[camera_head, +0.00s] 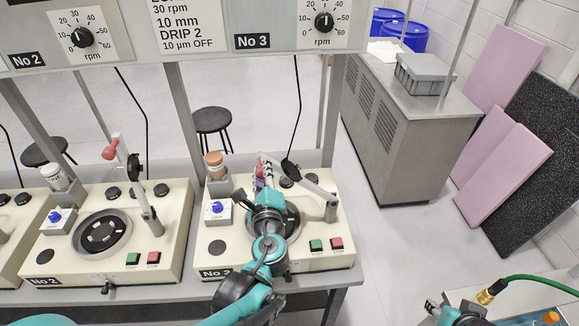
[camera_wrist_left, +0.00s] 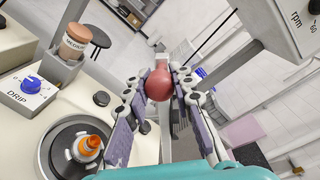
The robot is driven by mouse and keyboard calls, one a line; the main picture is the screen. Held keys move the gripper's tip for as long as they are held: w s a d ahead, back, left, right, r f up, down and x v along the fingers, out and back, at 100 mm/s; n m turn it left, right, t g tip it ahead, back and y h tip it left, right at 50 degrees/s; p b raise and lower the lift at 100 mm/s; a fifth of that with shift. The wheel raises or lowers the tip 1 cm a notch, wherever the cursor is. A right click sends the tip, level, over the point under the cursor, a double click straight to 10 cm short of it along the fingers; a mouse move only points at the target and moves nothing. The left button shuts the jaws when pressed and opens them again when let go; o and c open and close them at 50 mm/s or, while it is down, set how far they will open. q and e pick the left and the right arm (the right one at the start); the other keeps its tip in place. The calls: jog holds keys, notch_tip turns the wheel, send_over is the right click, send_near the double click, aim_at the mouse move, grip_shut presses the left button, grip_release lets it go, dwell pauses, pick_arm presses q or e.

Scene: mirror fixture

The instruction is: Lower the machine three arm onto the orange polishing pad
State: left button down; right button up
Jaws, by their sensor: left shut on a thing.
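Machine three (camera_head: 225,255) is a cream polishing unit. Its grey arm (camera_head: 305,180) runs from a post at the right up to my left gripper (camera_head: 264,178). In the left wrist view, my left gripper (camera_wrist_left: 165,88) is shut on the arm's red ball knob (camera_wrist_left: 159,85), one finger on each side. The arm is raised above the plate. The orange polishing pad (camera_wrist_left: 88,145) shows on the dark round plate at lower left; in the head view my gripper and forearm cover much of the plate. A teal part of my right arm shows at the bottom right edge; its fingers are unclear.
Machine two (camera_head: 165,260) stands to the left with its own raised arm and red knob (camera_head: 110,150). A bottle (camera_wrist_left: 75,42) and a drip box with a blue knob (camera_head: 217,208) stand beside the plate. A green hose (camera_head: 535,280) is at bottom right.

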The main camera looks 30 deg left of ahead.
pick_arm(q)
jog(key=s+a+f+n+b, duration=0.2)
jog(key=a+f+n+b, duration=0.1)
jog(key=f+b, duration=0.5)
jog(key=s+a+f+n+b, duration=0.2)
jog(key=a+f+n+b, duration=0.2)
jog(key=f+b, duration=0.4)
jog(key=shift+f+n+t+h+b, duration=0.35)
jog(key=shift+f+n, duration=0.25)
jog(key=shift+f, duration=1.65)
jog(key=c, duration=1.3)
grip_release()
jog(key=shift+d, duration=0.1)
jog(key=shift+o, duration=0.2)
jog(key=shift+r, duration=0.15)
notch_tip(320, 180, up, 10)
